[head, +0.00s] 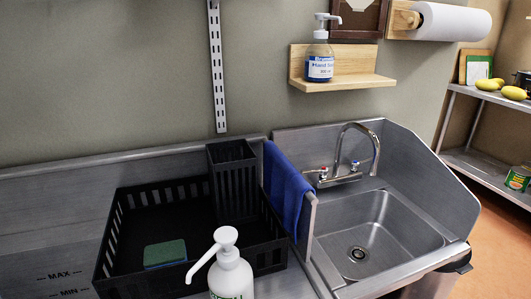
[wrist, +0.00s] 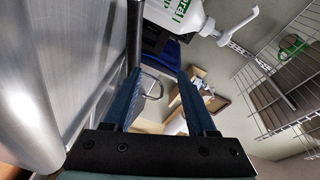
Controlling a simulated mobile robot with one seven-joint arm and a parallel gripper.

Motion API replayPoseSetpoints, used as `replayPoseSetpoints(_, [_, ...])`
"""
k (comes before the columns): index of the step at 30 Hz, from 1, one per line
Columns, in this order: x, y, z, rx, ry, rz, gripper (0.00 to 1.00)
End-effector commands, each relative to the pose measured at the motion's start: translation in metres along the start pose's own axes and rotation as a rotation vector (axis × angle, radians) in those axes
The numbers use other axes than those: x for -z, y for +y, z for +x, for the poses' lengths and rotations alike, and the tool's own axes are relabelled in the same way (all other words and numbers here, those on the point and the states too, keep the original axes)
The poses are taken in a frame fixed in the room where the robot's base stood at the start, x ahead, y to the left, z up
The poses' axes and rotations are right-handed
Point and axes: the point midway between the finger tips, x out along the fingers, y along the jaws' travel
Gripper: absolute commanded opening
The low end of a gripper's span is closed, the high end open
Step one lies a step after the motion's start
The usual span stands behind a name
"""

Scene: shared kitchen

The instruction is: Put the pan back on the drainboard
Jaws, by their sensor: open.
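I cannot make out a pan in either view. The metal drainboard (head: 28,272) lies to the left of the sink (head: 378,232) in the head view. A black slotted crate (head: 128,262) covers much of it. My gripper (wrist: 159,74) shows in the wrist view with its two blue fingers apart and nothing seen between them. The sink faucet shows beyond the fingers. My gripper is not seen in the head view.
The crate holds a green-and-blue sponge (head: 165,253) and a tall black slotted holder (head: 232,180). A white pump bottle (head: 230,275) stands in front, also in the wrist view (wrist: 180,14). A blue cloth (head: 287,190) hangs beside the sink. A wire rack (wrist: 262,85) is at right.

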Motion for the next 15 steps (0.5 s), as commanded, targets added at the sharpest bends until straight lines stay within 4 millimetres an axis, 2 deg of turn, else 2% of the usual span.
replayPoseSetpoints(1, [0.004,-0.024,0.015,0.054,0.013,-0.062,0.57])
replayPoseSetpoints(3, [0.009,-0.058,0.034,0.123,0.038,-0.178,0.57])
replayPoseSetpoints(7, [0.024,-0.125,0.06,0.236,0.116,-0.401,0.57])
replayPoseSetpoints(11, [0.041,-0.195,0.073,0.325,0.228,-0.616,0.57])
replayPoseSetpoints(15, [0.064,-0.273,0.071,0.395,0.39,-0.834,0.57])
